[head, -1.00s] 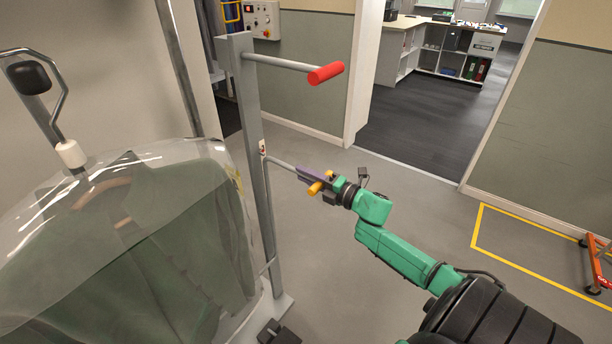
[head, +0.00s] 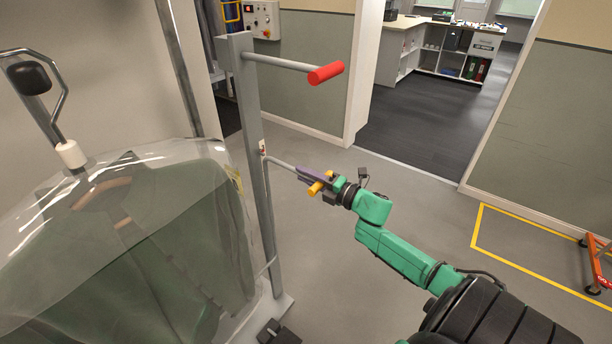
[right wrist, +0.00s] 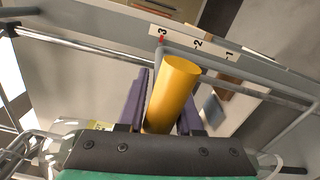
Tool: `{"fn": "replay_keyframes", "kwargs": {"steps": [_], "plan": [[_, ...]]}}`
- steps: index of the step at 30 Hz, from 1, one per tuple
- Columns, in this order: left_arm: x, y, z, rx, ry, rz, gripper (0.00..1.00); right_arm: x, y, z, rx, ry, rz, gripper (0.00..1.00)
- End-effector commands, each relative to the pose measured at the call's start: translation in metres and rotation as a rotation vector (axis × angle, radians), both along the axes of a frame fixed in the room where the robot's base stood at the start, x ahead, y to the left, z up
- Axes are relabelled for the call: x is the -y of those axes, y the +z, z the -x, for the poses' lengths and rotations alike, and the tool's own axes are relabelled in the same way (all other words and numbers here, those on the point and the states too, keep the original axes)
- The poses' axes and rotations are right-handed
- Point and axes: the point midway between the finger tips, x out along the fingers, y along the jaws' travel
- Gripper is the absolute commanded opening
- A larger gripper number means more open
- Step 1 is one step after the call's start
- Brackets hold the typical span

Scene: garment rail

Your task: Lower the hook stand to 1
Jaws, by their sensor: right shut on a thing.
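The stand's grey upright post (head: 252,150) rises left of centre in the head view, with a red grip (head: 326,74) on a bar near its top. A thin metal lever (head: 281,164) comes out of the post and ends in a yellow handle (head: 316,188). My right gripper (head: 314,177) is shut on this handle; in the right wrist view the yellow handle (right wrist: 172,92) lies between the purple fingers. That view also shows a white scale (right wrist: 200,43) marked 3, 2 and 1, with a small red mark at the 3. My left gripper is not in view.
A garment under a clear cover (head: 110,240) fills the left, close to the post. A control box (head: 262,19) is on the wall behind. Open floor (head: 400,190) lies right of the post. An orange wheeled frame (head: 597,262) stands at the far right by yellow floor lines.

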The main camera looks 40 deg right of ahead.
Motion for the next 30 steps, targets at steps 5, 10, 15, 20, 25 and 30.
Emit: {"fn": "replay_keyframes", "kwargs": {"steps": [5, 10, 15, 20, 25, 30], "plan": [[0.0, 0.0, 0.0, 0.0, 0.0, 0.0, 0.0, 0.0, 0.0, 0.0, 0.001, 0.0, 0.005, 0.0], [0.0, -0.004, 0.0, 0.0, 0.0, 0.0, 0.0, 0.0, -0.004, 0.0, 0.001, 0.0, 0.005, 0.0], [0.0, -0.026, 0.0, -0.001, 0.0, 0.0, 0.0, 0.0, -0.03, 0.0, -0.002, -0.001, 0.006, 0.0], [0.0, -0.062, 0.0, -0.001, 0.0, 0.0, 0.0, 0.0, -0.071, 0.001, -0.003, -0.001, 0.003, 0.0], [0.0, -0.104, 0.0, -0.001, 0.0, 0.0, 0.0, 0.0, -0.118, 0.001, -0.004, -0.001, 0.002, 0.0], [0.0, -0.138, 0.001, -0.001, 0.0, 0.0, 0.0, 0.0, -0.156, 0.0, -0.003, -0.001, 0.003, 0.0]]}}
